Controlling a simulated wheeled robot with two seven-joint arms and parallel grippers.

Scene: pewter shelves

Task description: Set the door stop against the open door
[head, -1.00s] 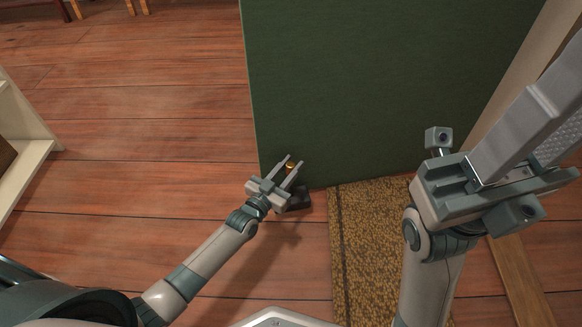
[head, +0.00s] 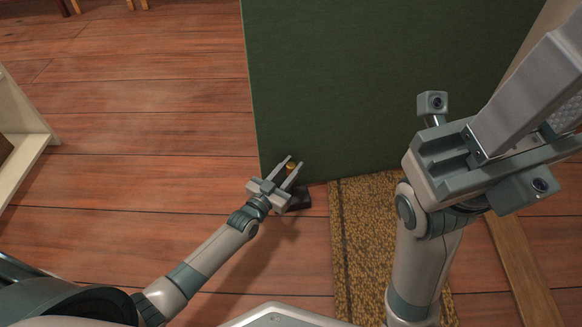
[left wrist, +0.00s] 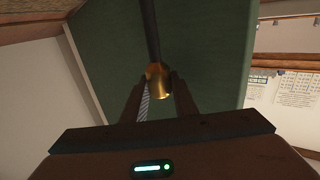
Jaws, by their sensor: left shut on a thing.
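The door (head: 380,90) is a dark green panel standing open across the middle of the head view; it also fills much of the left wrist view (left wrist: 100,55). The door stop has a dark base (head: 298,201) on the floor by the door's lower left corner and a brass part (head: 290,168) above it. My left gripper (head: 292,166) is shut on the brass part, which also shows between the fingers in the left wrist view (left wrist: 158,84). Whether the base touches the door is hidden. My right gripper (head: 545,105) is raised at the right, its fingertips unclear.
A brown-yellow mat (head: 365,235) lies under the door's lower edge, right of the door stop. A pale shelf unit (head: 35,155) stands at the left edge. A wooden threshold strip (head: 520,270) is at lower right. The plank floor (head: 150,140) left of the door is clear.

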